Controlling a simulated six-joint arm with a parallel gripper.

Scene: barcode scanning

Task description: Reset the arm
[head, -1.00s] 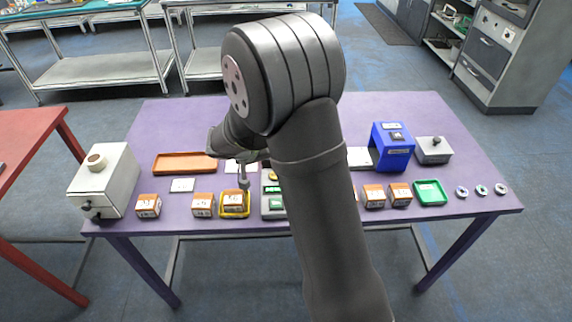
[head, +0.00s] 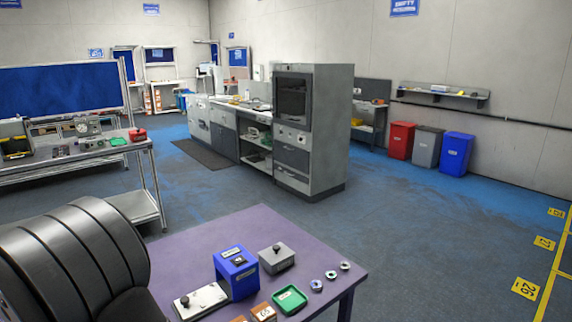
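My arm shows only as a dark grey rounded joint at the lower left of the head view. My gripper is outside the picture, so its fingers cannot be seen. The purple table (head: 216,241) is cut off by the bottom and left of the view; only its right part shows. On it stand a blue box-shaped device (head: 236,272), a grey box with a black knob (head: 277,258) and a green tray (head: 289,299). A white-topped plate with a black knob (head: 200,301) lies left of the blue device.
Orange-brown boxes (head: 263,312) sit at the bottom edge of the view. Several small metal rings (head: 331,275) lie near the table's right edge. A grey cabinet (head: 313,130) stands behind on open floor. Red, grey and blue bins (head: 456,153) line the back wall.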

